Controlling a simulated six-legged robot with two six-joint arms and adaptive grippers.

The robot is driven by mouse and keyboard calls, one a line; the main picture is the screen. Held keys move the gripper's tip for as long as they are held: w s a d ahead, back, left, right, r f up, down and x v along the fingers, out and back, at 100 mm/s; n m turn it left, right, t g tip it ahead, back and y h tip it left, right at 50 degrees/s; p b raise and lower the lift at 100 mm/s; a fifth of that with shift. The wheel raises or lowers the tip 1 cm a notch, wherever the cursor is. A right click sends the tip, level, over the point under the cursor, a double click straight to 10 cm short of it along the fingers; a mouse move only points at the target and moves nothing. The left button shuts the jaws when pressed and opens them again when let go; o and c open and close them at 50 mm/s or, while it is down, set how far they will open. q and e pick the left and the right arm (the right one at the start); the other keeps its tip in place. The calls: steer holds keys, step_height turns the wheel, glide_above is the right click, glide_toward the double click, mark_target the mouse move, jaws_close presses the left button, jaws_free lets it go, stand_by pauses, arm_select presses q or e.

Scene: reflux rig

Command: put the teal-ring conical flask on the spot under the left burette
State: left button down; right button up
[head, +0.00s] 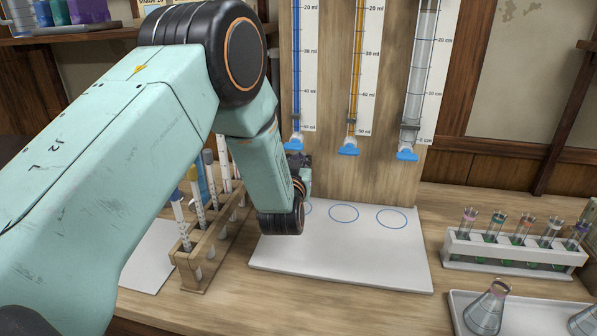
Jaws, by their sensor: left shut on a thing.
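The left burette (296,70), filled blue, hangs on the wooden back board. The white mat (345,262) below carries blue ring marks. The left spot (309,207) shows only as a short arc, because my left wrist covers most of it. My left gripper (301,165) is at that spot, mostly hidden behind the wrist. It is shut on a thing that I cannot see. No teal ring shows anywhere in view. Two conical flasks stand at the lower right, a clear one (487,310) and one cut by the edge (584,322). My right gripper is not in view.
A wooden rack (208,258) of pipettes stands close left of my wrist. Orange (356,60) and clear (420,75) burettes hang to the right. A white tube rack (515,252) stands at the right, behind the flasks' tray (462,303). The mat's front and right are clear.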

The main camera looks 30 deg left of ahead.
arm_select(q)
step_height(320, 180, down, 3)
steer(key=shift+s+a+f, duration=0.1)
steer(key=shift+a, duration=0.2)
steer(key=shift+d+f+b, duration=0.1)
steer(key=shift+d+b, duration=0.25)
steer(key=c, duration=1.2)
jaws_free()
steer(key=shift+a, duration=0.2)
steer(key=shift+d, duration=0.1)
steer(key=shift+r+p, duration=0.25)
steer(key=shift+p, duration=0.05)
steer(key=v, duration=1.2)
